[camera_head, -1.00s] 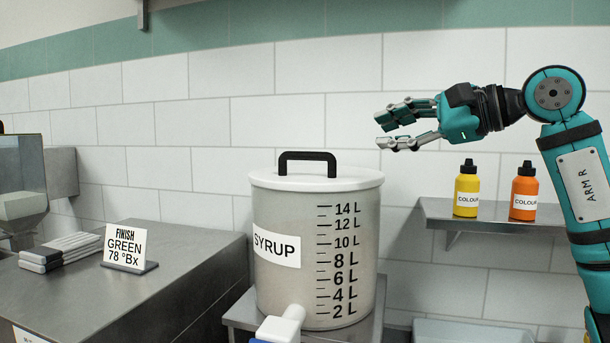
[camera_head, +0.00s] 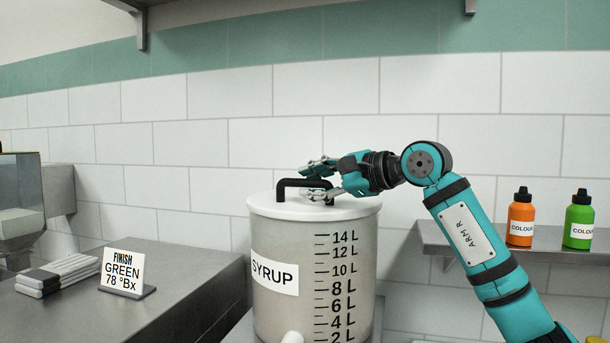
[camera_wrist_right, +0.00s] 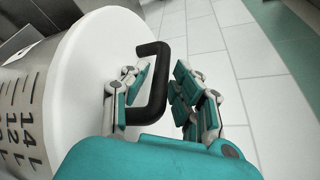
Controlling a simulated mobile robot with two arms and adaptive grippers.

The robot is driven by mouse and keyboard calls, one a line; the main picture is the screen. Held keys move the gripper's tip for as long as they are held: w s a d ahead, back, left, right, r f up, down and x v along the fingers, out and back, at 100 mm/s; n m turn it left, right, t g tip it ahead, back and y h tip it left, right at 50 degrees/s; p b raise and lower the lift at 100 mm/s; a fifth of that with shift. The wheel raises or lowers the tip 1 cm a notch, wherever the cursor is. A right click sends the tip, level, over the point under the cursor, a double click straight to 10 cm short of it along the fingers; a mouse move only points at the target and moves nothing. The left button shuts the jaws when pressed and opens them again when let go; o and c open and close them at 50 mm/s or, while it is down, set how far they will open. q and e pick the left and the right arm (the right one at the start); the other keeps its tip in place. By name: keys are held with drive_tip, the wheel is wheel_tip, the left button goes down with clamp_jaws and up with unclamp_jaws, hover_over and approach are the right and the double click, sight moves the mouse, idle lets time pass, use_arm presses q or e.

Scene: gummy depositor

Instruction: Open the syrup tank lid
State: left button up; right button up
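The syrup tank (camera_head: 345,225) is a pale bucket with a SYRUP label and a litre scale. Its white lid (camera_head: 345,209) sits level on top, with a black bar handle (camera_head: 287,183). My right gripper (camera_head: 312,182) reaches in from the right at the handle. In the right wrist view, the handle (camera_wrist_right: 154,80) stands between the open fingers of the gripper (camera_wrist_right: 160,78). The fingers on the left are close to the handle; I cannot tell if they touch it. A gap shows between the handle and the fingers on the right. My left gripper is out of view.
A steel counter (camera_head: 190,285) with a GREEN sign (camera_head: 123,270) stands left of the tank. A wall shelf (camera_head: 470,240) at the right holds an orange bottle (camera_head: 521,218) and a green bottle (camera_head: 579,220), beyond my right arm. Wall space above the lid is clear.

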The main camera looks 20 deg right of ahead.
drive_tip(key=shift+x, duration=1.1)
drive_tip(key=shift+d, duration=0.1)
clamp_jaws()
